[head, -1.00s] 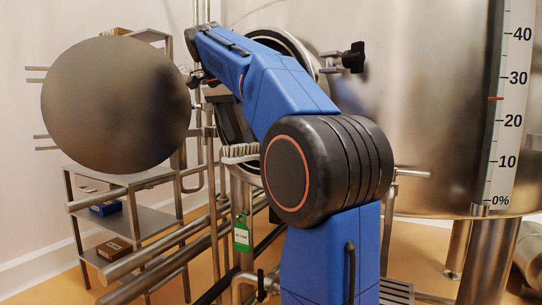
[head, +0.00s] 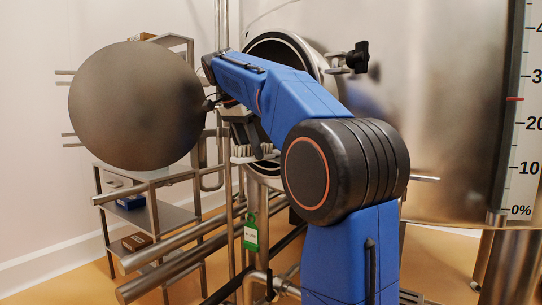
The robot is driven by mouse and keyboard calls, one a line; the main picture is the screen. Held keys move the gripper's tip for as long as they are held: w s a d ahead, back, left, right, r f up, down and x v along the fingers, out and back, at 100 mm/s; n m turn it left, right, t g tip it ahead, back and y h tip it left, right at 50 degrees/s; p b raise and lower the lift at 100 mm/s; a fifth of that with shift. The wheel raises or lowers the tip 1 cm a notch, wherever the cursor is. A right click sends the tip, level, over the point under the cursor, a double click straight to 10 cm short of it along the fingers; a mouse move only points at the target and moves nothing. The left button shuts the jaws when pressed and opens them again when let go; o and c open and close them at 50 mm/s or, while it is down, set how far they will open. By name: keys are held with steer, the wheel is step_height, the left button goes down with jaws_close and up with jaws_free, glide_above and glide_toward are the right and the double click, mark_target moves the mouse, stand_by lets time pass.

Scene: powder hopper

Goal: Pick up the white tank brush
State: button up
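The white tank brush (head: 243,158) shows as a short pale strip of bristles, just left of my arm's large black joint and below my gripper. Much of it is hidden behind my gripper and arm. My gripper (head: 248,143) is a dark shape hanging down from the end of my blue arm, directly above the bristles. Its fingertips are too small and too covered to make out. I cannot tell whether it touches the brush or is open or shut.
A large round steel door (head: 137,106) stands open at left, near my wrist. Behind it is a steel shelf rack (head: 172,215) with small boxes. A big steel tank (head: 440,120) fills the right.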

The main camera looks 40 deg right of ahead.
steer(key=c, duration=0.7)
steer(key=shift+r, duration=0.1)
